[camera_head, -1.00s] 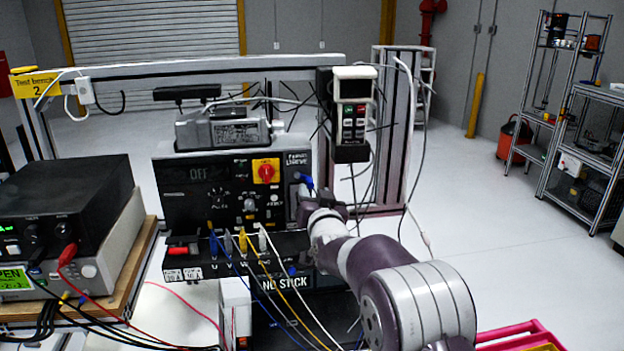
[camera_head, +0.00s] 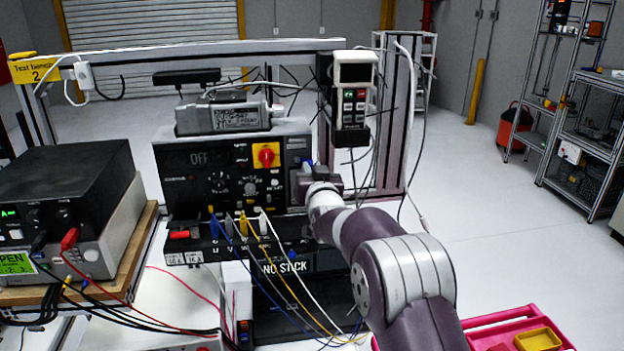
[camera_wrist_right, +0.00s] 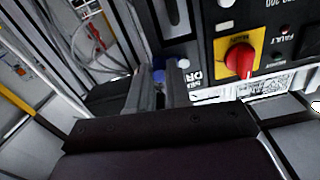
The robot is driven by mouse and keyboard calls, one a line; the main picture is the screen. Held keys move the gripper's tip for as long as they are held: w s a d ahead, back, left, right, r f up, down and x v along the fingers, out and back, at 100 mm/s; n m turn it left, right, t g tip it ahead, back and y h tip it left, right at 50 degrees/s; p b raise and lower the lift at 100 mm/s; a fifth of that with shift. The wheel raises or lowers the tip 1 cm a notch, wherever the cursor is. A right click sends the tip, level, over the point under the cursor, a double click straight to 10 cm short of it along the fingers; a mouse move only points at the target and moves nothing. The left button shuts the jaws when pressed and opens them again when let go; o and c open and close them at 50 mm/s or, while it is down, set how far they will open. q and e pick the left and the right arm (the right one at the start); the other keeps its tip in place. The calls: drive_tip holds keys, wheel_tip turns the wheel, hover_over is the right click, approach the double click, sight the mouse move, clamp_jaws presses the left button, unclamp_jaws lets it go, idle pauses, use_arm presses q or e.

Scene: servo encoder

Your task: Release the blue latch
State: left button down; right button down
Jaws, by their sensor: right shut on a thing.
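The blue latch (camera_head: 308,165) is at the right edge of the black control panel (camera_head: 180,185), and only a small part of it shows in the head view. My right gripper (camera_head: 307,177) reaches it from the front right and hides the rest. In the right wrist view, a bit of blue (camera_wrist_right: 157,66) shows between the two grey fingers of my right gripper (camera_wrist_right: 163,72), which are closed on it. The fingers are close to the panel's side edge. My left gripper is not in view.
A red rotary switch on a yellow plate (camera_head: 265,155) is left of the latch. A handheld pendant (camera_head: 352,95) hangs above my right gripper. Blue, yellow and white cables (camera_head: 270,270) hang below the panel. A pink crate (camera_head: 490,325) stands at the lower right.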

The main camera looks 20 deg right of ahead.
drive_tip(key=n+b, duration=0.1)
drive_tip(key=n, duration=0.1)
drive_tip(key=n+b, duration=0.1)
drive_tip(key=shift+r+n, duration=0.4)
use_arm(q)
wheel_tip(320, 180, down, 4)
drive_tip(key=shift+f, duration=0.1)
use_arm(e)
drive_tip(key=c, duration=1.1)
unclamp_jaws()
use_arm(q)
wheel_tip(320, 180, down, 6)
drive_tip(key=b, duration=0.6)
use_arm(e)
drive_tip(key=v, duration=1.2)
drive_tip(key=shift+s+a, duration=0.1)
drive_tip(key=shift+s, duration=0.2)
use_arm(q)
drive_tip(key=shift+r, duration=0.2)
